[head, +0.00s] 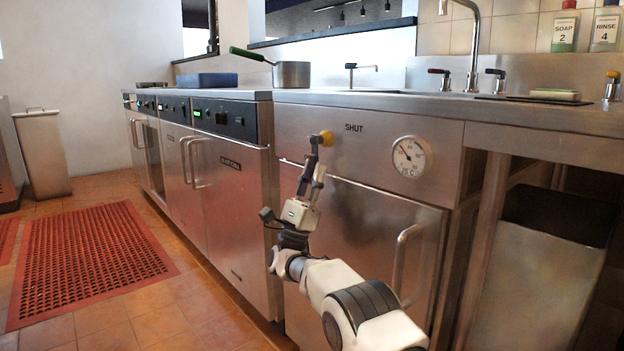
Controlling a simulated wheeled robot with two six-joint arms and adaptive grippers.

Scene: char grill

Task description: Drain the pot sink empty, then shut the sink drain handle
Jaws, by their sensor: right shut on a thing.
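The sink drain handle (327,138) is on the steel front panel under the counter, with its yellow end showing just left of the word SHUT. My right gripper (317,160) is at the handle, its fingers shut on it, and hides most of it. The pot sink (395,92) is set into the counter above. I see only its edge, and the water inside is hidden. A round dial gauge (411,157) is on the same panel to the right; its exact reading is too small to tell. My left gripper is not in view.
A pot with a green handle (291,74) stands on the counter to the left of the sink. A tap (474,50) rises behind the sink. A cabinet door handle (402,260) sticks out near my right arm. Red floor mats (90,260) lie left.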

